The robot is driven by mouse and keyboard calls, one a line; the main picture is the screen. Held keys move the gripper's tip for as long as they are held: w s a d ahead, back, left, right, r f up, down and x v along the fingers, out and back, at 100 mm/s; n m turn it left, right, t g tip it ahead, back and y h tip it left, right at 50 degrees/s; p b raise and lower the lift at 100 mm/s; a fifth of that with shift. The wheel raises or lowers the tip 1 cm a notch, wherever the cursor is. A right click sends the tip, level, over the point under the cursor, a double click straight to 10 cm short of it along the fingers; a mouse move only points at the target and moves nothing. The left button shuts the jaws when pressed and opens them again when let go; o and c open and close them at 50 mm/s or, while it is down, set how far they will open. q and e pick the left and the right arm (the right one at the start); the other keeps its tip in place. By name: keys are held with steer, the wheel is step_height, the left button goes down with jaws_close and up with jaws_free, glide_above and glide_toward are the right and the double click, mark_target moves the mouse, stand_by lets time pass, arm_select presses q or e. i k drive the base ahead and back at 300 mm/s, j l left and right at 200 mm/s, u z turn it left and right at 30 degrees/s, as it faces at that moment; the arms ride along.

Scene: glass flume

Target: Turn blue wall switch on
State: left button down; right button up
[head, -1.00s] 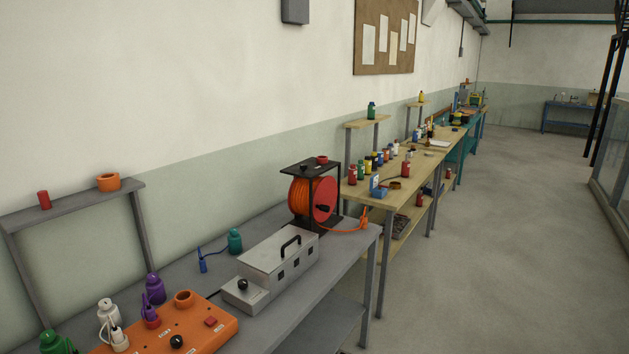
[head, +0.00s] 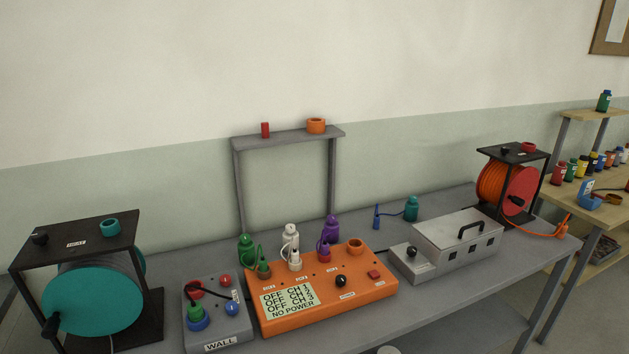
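A grey box labelled WALL (head: 222,346) lies on the grey bench, left of the orange control box. A small round blue switch (head: 232,309) is on its right side, below a round red switch (head: 226,280). On the box's left side, a green plug (head: 195,309) sits at a blue ring socket (head: 197,323), with a red socket (head: 194,289) behind it. I cannot tell from its look whether the blue switch is on or off. Neither of my grippers is in view.
The orange box (head: 370,292) has plugs and a display (head: 290,299) reading OFF for its channels and NO POWER. A teal cable reel (head: 92,302) stands left of the WALL box. A metal case (head: 430,233) and orange reel (head: 505,190) stand to the right.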

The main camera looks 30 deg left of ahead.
mark_target(231, 307)
steer(key=u, duration=1.75)
